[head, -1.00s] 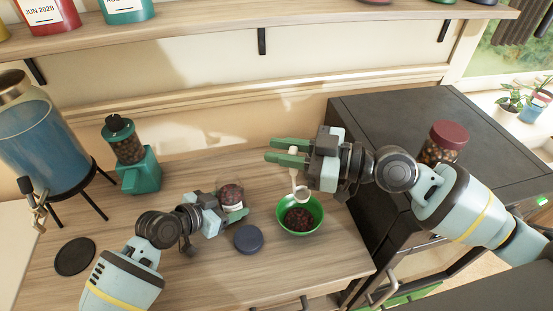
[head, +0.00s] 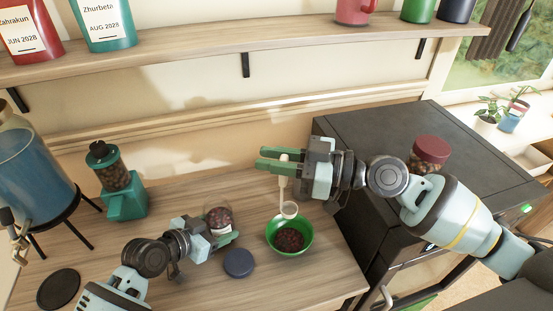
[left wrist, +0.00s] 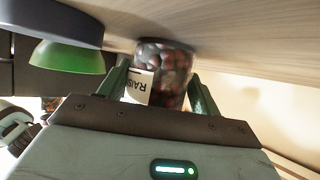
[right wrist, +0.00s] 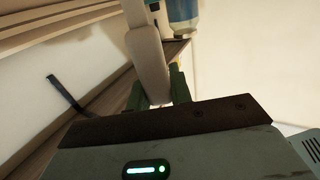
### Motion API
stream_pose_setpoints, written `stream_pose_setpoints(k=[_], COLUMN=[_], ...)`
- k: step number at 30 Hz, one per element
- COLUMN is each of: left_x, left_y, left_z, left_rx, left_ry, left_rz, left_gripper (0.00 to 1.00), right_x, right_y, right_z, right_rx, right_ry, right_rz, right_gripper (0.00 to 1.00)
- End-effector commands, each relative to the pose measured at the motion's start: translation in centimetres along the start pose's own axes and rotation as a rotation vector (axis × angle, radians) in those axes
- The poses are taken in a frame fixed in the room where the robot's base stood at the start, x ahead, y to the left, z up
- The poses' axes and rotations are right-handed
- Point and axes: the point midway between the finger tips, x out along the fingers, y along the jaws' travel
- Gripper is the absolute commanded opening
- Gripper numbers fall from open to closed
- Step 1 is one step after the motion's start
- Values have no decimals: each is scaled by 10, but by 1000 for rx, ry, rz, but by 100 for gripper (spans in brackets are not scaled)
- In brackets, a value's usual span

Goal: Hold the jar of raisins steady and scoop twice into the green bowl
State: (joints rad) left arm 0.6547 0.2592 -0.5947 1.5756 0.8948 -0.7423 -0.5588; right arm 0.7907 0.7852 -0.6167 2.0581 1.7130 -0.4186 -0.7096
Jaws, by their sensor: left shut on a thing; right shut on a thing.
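The jar of raisins (head: 218,218) stands on the counter. My left gripper (head: 225,240) is shut on it; the left wrist view shows the jar (left wrist: 168,65) between both fingers, its label partly hidden. The green bowl (head: 273,240) stands to the right of the jar and holds dark raisins (head: 290,240). My right gripper (head: 270,160) is shut on the pale handle of a scoop (head: 283,185). The scoop hangs down with its round head (head: 289,208) over the bowl's back part. The handle fills the middle of the right wrist view (right wrist: 148,60). I cannot tell whether raisins are in the scoop.
A dark blue lid (head: 239,262) lies between jar and bowl, in front. A teal grinder (head: 125,200) and a blue dispenser (head: 35,170) stand at the left. A dark round disc (head: 58,289) lies front left. A red-lidded jar (head: 430,152) stands on the black cabinet (head: 380,130).

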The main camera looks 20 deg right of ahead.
Motion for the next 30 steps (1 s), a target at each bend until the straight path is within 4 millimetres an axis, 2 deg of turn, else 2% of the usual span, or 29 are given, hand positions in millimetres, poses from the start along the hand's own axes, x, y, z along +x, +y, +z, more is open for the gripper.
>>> stream_pose_setpoints(k=[5, 12, 21, 26, 30], left_x=[0, 0, 0, 0, 0], left_y=[0, 0, 0, 0, 0], left_z=[0, 0, 0, 0, 0], left_rx=[0, 0, 0, 0, 0], left_ry=[-1, -1, -1, -1, -1], left_rz=[1, 1, 0, 0, 0], left_gripper=[51, 51, 51, 51, 51], right_x=[19, 49, 67, 73, 82], right_y=[-12, -31, -43, -45, -41], right_z=[-24, -74, -123, -139, -140], right_rx=[-5, -2, 4, 5, 8], right_ry=[7, 14, 11, 8, 2], right_rz=[-10, 10, 82, 122, 162], right_gripper=[0, 0, 0, 0, 0])
